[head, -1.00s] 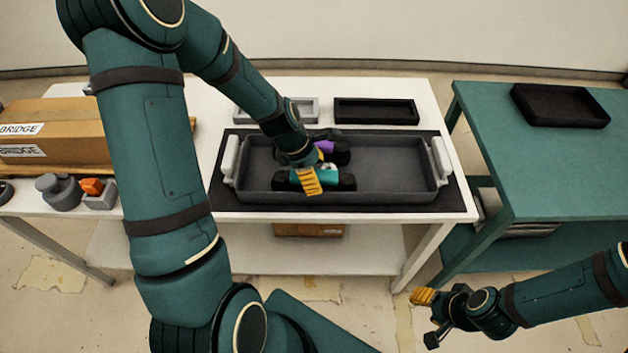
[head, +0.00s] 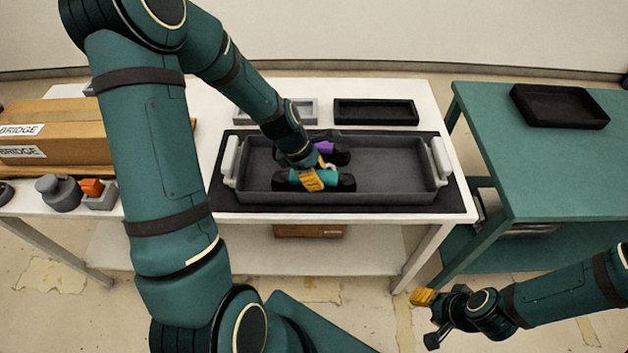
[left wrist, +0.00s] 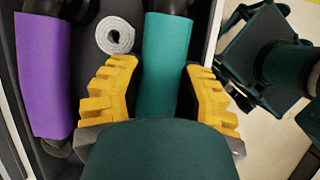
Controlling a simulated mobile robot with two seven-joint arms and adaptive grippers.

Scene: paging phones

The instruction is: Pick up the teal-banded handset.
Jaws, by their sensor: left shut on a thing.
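The teal-banded handset (head: 331,179) lies in the front part of a grey tray (head: 400,190), with black ends to either side of its band. My left gripper (head: 317,173) reaches down into the tray and is shut on this handset at the band. In the left wrist view the yellow fingers of the gripper (left wrist: 158,70) stand on both sides of the teal band (left wrist: 167,60). The handset still appears to be down in the tray. My right gripper (head: 428,318) is open and empty, low at the right, away from the tables.
A purple-banded handset (head: 328,149) lies close behind in the same tray, and a small light coil (left wrist: 115,34) sits between the two. White handles (head: 441,158) rise at the tray's ends. The tray's right half is free. Two small trays (head: 375,111) stand behind.

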